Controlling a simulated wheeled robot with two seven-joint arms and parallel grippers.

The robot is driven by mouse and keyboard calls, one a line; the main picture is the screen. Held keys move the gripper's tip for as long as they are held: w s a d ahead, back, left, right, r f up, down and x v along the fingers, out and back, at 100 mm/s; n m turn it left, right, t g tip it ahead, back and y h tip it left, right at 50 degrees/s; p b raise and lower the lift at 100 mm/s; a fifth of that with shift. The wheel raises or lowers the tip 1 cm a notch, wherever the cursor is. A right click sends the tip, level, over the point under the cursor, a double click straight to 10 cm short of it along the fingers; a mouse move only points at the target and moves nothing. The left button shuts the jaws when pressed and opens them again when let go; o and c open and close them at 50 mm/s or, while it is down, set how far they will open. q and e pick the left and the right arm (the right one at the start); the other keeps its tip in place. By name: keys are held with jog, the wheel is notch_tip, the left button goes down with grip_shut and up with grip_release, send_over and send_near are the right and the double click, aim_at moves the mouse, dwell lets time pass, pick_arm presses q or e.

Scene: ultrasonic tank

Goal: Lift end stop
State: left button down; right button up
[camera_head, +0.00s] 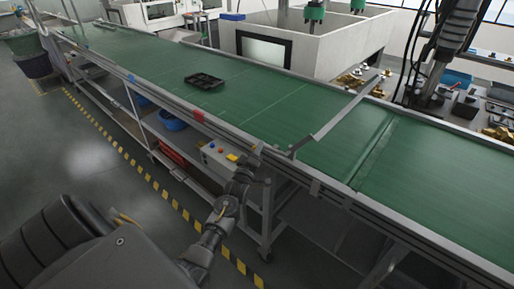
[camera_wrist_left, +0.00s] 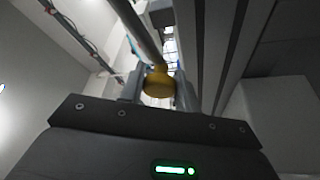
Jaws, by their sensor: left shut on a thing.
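The end stop appears to be the long grey bar (camera_head: 345,109) reaching from the near rail of the conveyor (camera_head: 240,98) over the green belt. Its far end shows past the far rail, and I cannot tell how high it is above the belt. My left gripper (camera_head: 247,173) is at the near side of the conveyor, beside the bar's near end. In the left wrist view, its two fingers (camera_wrist_left: 158,92) are shut around a yellow knob (camera_wrist_left: 158,82) at the end of a grey rod (camera_wrist_left: 136,30). My right gripper is not in view.
A black tray (camera_head: 204,81) lies on the belt farther left. A control box (camera_head: 216,157) with buttons hangs on the near side, close to my left gripper. A white-walled tank (camera_head: 325,48) stands behind the conveyor. The floor in front is clear, with a yellow-black stripe.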

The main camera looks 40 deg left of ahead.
pick_arm(q)
jog(key=shift+f, duration=0.25)
jog(key=c, duration=1.1)
grip_release()
jog(key=shift+o, duration=0.2)
jog(key=b+v, duration=0.2)
jog(key=v, duration=0.8)
jog(key=shift+s+b, duration=0.35)
jog(key=shift+s, duration=0.05)
jog(key=shift+d, duration=0.15)
